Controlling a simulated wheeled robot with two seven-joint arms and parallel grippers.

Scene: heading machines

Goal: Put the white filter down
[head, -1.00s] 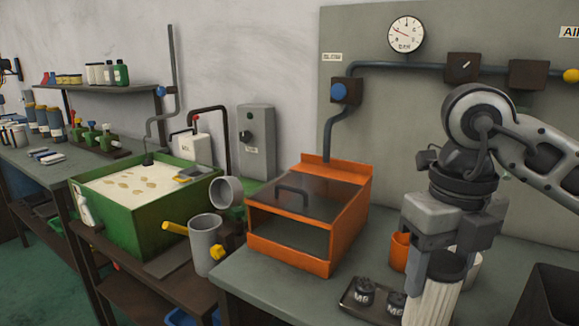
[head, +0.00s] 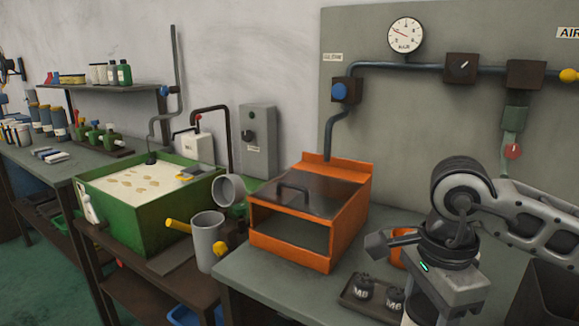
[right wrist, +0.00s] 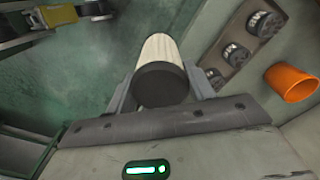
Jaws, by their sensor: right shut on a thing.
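The white filter (right wrist: 163,55), a pleated cylinder with a black end cap, sits between the jaws of my right gripper (right wrist: 160,88) in the right wrist view. The jaws are shut on its sides. In the head view my right gripper (head: 435,300) is low at the bottom right, in front of the grey bench (head: 345,285). There the filter is mostly hidden behind the gripper and cut off by the frame edge. In the right wrist view the green floor shows behind the filter. My left gripper is not in view.
A tray (head: 350,308) with dark round parts lies on the bench beside my gripper. An orange cup (right wrist: 291,83) stands near it. An orange box with a clear lid (head: 290,258) is to the left. A dark bin (head: 560,290) is at the right.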

